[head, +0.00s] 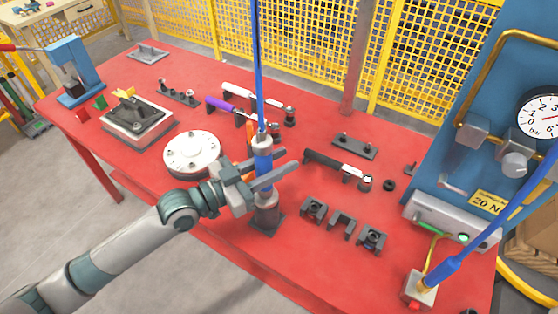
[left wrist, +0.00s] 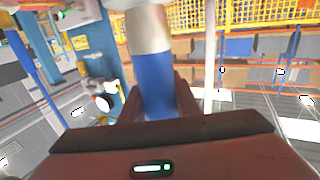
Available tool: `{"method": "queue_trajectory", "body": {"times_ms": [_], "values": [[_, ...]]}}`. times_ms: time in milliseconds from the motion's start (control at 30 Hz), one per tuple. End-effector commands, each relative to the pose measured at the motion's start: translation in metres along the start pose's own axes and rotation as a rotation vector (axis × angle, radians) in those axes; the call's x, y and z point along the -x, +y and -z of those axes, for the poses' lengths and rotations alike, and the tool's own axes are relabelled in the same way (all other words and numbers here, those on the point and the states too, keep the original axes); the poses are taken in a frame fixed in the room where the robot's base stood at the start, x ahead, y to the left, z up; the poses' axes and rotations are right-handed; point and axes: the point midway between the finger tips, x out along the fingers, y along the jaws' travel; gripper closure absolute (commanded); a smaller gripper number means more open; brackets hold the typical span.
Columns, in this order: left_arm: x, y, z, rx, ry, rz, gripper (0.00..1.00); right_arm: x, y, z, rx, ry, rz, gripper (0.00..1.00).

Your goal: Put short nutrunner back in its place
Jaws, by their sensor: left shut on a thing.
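An upright tool that looks like the short nutrunner (head: 263,158) has a blue grip between silver ends, with a blue line running up from its top. My left gripper (head: 272,176) comes in from the left and is shut around its middle. In the left wrist view the nutrunner's blue grip (left wrist: 155,85) is between the dark fingers. Below it, a grey cylindrical holder (head: 267,218) stands on a dark square base on the red table. The gripper partly hides the tool's lower part, and I cannot tell whether it is seated. My right gripper is out of view.
The red table (head: 330,215) bears a white round flange (head: 192,153) left of the tool, and a black-and-white tool (head: 338,167) on cradles to its right. Several dark blocks (head: 342,221) lie at the front right. A blue gauge panel (head: 480,110) stands at the right.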

Motion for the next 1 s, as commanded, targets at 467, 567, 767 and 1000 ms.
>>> {"method": "queue_trajectory", "body": {"times_ms": [467,567,767,1000], "values": [[-0.0001,-0.0001,-0.0018,-0.001,0.003,0.0,0.49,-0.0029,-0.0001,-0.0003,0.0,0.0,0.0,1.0],[-0.0001,-0.0001,-0.0023,-0.001,0.002,0.0,0.49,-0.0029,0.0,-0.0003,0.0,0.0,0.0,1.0],[0.0002,0.0,-0.0048,0.001,-0.002,0.0,0.49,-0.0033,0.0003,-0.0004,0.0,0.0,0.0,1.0],[0.0083,-0.0003,-0.0052,-0.001,-0.001,0.0,0.49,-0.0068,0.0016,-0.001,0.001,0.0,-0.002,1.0]]}}
